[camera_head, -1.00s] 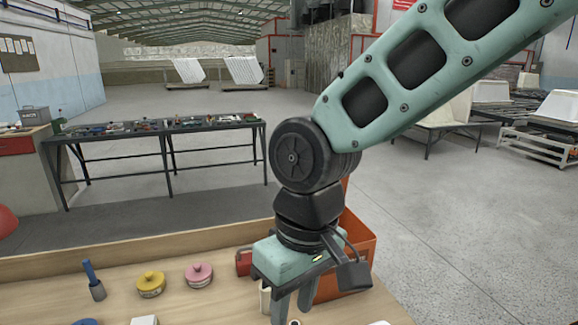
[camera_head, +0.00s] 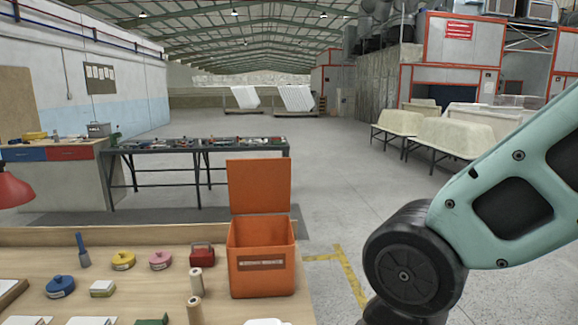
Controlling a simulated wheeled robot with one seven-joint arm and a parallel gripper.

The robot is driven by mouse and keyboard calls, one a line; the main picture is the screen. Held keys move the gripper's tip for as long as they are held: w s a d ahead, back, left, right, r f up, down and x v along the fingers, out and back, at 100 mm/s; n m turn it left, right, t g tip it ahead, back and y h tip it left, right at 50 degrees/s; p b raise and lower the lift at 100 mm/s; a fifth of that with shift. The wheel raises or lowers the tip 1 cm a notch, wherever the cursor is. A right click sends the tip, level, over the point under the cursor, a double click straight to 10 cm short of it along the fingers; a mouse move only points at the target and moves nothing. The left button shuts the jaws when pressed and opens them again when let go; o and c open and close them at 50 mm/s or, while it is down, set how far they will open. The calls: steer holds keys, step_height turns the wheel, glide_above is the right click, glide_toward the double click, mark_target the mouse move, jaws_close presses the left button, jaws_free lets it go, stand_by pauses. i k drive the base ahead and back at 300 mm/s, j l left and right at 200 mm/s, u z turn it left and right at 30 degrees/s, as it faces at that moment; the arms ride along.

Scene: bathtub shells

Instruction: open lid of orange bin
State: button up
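The orange bin (camera_head: 262,275) stands on the right end of the wooden workbench. Its orange lid (camera_head: 259,187) stands upright at the back, and the dark inside of the bin shows. My arm is at the lower right of the head view, apart from the bin. My gripper is below the picture's edge, so its fingers are hidden.
On the bench (camera_head: 120,292) left of the bin are a red box (camera_head: 202,255), two pale spools (camera_head: 196,282), a pink round tin (camera_head: 160,260), a yellow one (camera_head: 123,260) and a blue one (camera_head: 60,287). A blue-handled tool (camera_head: 82,250) stands behind them. Floor right of the bench is clear.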

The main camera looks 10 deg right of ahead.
mark_target(255, 185)
steer(key=i+l+u, duration=0.2)
steer(key=l, duration=1.35)
steer(key=i+l+u, duration=0.1)
steer(key=i+l, duration=0.2)
steer(key=l, duration=0.15)
steer(key=i+l, duration=0.25)
steer(key=l, duration=0.2)
steer(key=i+l+u, duration=0.15)
steer(key=i, duration=0.6)
steer(key=i+l+u, duration=0.1)
steer(key=i, duration=0.6)
steer(key=i+j, duration=0.25)
steer(key=i+u, duration=0.05)
steer(key=i, duration=0.05)
